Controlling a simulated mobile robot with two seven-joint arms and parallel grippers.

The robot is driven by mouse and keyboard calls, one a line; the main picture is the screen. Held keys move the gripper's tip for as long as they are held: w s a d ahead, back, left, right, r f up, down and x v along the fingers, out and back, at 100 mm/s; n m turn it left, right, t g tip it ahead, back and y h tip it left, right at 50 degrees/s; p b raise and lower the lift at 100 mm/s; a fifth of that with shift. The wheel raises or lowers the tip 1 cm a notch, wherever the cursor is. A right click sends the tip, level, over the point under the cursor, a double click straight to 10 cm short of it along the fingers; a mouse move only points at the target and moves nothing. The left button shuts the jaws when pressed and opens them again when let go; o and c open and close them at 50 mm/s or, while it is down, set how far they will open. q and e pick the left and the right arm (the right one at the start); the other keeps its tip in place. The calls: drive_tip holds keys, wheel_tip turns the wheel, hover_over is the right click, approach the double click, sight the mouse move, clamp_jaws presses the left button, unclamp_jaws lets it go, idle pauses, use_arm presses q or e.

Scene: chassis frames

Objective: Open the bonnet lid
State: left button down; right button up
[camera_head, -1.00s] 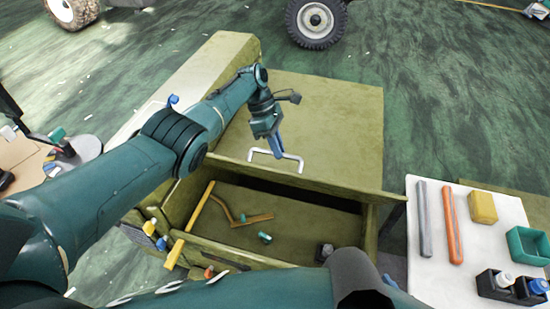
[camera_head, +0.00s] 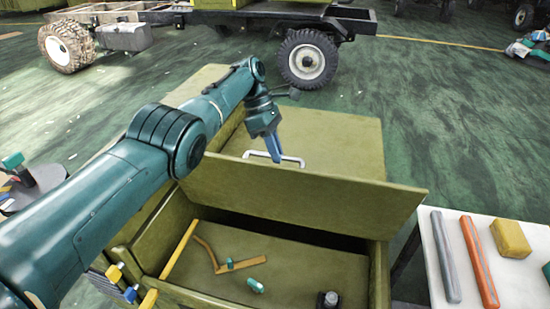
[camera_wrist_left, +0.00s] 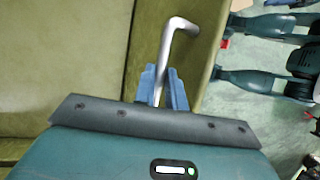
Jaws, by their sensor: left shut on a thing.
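The olive-green bonnet lid (camera_head: 300,200) is a flat panel tilted partly up over an open box-like bay. A white handle (camera_head: 292,160) sits near its upper edge. My left gripper (camera_head: 275,156) is at the handle's left part, its blue fingers shut on it. In the left wrist view the fingers are closed around the metal handle bar (camera_wrist_left: 180,30), whose bent end shows beyond them. Inside the bay (camera_head: 290,270) lie yellow-brown pieces, a small teal part and a dark part. My right gripper is not in view.
A white table (camera_head: 455,225) at the right holds a grey bar (camera_head: 445,257), an orange bar (camera_head: 479,262) and a yellow block (camera_head: 511,238). A truck chassis with wheels (camera_head: 306,59) stands behind. Green floor lies open between.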

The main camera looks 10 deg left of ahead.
use_arm(q)
drive_tip(key=shift+s+f, duration=0.1)
drive_tip(key=shift+f, duration=0.45)
drive_tip(key=c, duration=1.6)
unclamp_jaws()
drive_tip(key=shift+w+f, duration=0.1)
drive_tip(key=shift+w, duration=0.1)
drive_tip(key=shift+o, duration=0.7)
drive_tip(key=shift+r, duration=0.3)
wheel_tip(320, 180, up, 10)
drive_tip(key=p, duration=0.4)
drive_tip(key=shift+s+f, duration=0.1)
drive_tip(key=shift+f, duration=0.05)
